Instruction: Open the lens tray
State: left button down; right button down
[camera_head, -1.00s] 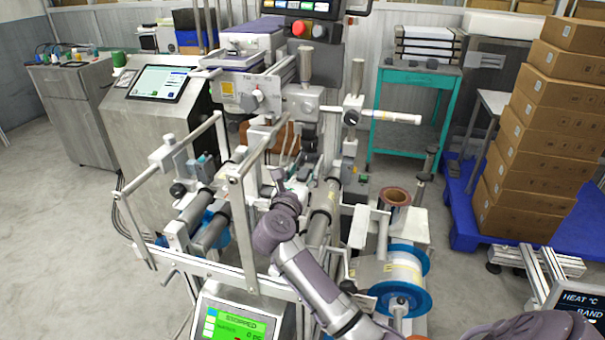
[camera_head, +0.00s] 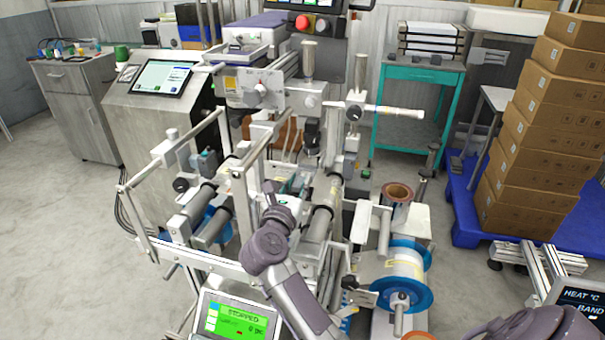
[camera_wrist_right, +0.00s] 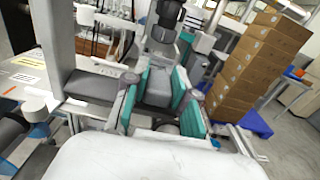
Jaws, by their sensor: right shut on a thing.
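My right gripper (camera_head: 288,188) reaches into the middle of the machine frame, mostly hidden behind my own wrist in the head view. In the right wrist view its teal-padded fingers (camera_wrist_right: 160,103) stand on either side of a grey block-like piece (camera_wrist_right: 158,87) and are shut on it. A dark upright part rises just behind this piece. I cannot tell for certain from these views which surface is the lens tray or how far it is open. My left gripper is not in view.
White frame bars and grey rollers (camera_head: 207,218) surround my right arm closely. A blue-flanged reel (camera_head: 402,272) stands to the right. A green-lit screen (camera_head: 235,322) is at the front. Stacked cartons (camera_head: 540,130) sit on a blue pallet at far right. Floor at left is clear.

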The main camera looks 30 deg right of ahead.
jog(key=c, duration=0.9)
grip_release()
jog(key=shift+s+a, duration=0.2)
jog(key=shift+a, duration=0.05)
jog(key=v, duration=0.7)
